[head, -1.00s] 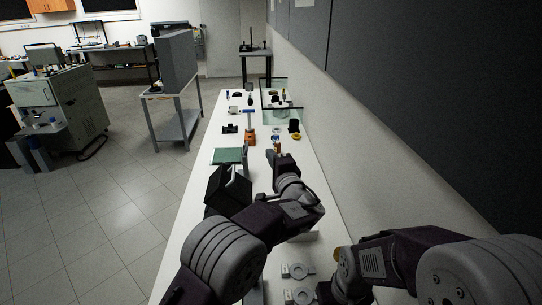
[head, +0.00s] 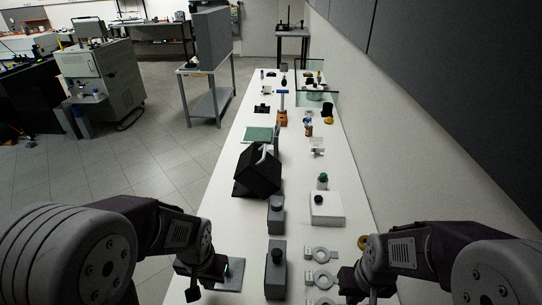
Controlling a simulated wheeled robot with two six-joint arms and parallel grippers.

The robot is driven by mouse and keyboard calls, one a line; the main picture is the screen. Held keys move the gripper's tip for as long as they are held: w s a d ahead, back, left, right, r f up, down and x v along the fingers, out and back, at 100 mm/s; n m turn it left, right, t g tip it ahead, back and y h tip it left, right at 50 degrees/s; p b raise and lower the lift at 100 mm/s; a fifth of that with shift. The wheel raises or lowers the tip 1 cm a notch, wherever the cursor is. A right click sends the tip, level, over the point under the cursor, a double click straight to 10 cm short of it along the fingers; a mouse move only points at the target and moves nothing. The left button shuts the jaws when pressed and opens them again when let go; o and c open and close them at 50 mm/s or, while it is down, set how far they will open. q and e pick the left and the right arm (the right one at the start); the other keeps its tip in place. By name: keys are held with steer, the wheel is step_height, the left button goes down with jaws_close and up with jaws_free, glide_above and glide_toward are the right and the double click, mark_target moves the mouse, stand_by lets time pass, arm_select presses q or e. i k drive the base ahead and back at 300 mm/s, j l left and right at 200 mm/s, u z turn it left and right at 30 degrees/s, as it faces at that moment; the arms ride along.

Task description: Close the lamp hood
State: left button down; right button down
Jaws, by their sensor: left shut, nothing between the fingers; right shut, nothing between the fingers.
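The black lamp hood (head: 257,172) stands on the left side of the white bench, in front of a green plate. Its dark panels meet at an angle like a roof, and a pale upright part shows at its upper right edge. I cannot tell whether the hood is fully closed. My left gripper (head: 196,289) is shut and empty at the near left of the bench, well short of the hood. My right gripper (head: 352,289) is shut and empty at the near right, beside the grey ring mounts, also apart from the hood.
Grey blocks with dark knobs (head: 276,214) (head: 275,270) stand in line in front of the hood. A white box (head: 327,208) with a black knob is to their right. Grey ring mounts (head: 320,254) lie near my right gripper. A wall borders the bench's right side.

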mark_target(256, 171)
steer(key=j+z, duration=0.25)
steer(key=z, duration=0.2)
steer(key=k+j+z, duration=0.15)
steer(key=z, duration=0.25)
steer(key=k+j+z, duration=0.15)
steer(key=z, duration=0.3)
steer(key=k+j+z, duration=0.15)
steer(key=z, duration=0.25)
steer(key=k+j, duration=0.05)
steer(key=j, duration=0.05)
